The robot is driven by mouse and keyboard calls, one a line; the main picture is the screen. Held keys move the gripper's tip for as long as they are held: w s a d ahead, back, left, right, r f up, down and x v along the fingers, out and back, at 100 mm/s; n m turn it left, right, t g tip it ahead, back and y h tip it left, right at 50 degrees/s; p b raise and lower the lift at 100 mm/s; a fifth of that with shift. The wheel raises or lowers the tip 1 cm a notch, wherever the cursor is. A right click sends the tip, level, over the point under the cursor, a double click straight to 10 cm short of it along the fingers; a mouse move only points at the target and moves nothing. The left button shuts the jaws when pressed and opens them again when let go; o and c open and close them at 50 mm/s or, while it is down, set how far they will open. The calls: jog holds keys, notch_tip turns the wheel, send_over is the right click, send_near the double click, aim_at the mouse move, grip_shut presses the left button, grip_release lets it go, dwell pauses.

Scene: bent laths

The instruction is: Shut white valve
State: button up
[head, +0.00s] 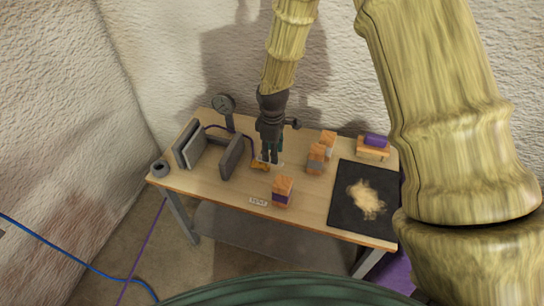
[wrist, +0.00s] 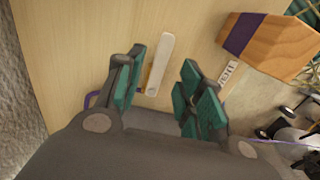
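The white valve lever (wrist: 160,64) is a slim, pale, rounded bar in the wrist view. It lies between my two teal-padded fingertips, slanting slightly, with a gap on both sides. Its lower end and the valve body are hidden behind my gripper. My gripper (wrist: 163,88) is open around it, and I see no contact. In the head view, my gripper (head: 270,158) points down at the middle of the table, just behind a small orange-yellow part (head: 260,166). The lever is mostly covered there.
A purple-banded wooden block (head: 282,191) stands in front of my gripper. Upright grey plates (head: 231,156) and a gauge (head: 224,104) are to the left. A dark mat (head: 342,213) with shavings covers the right side.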

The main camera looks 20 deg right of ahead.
jog(key=shift+f, duration=1.65)
grip_shut()
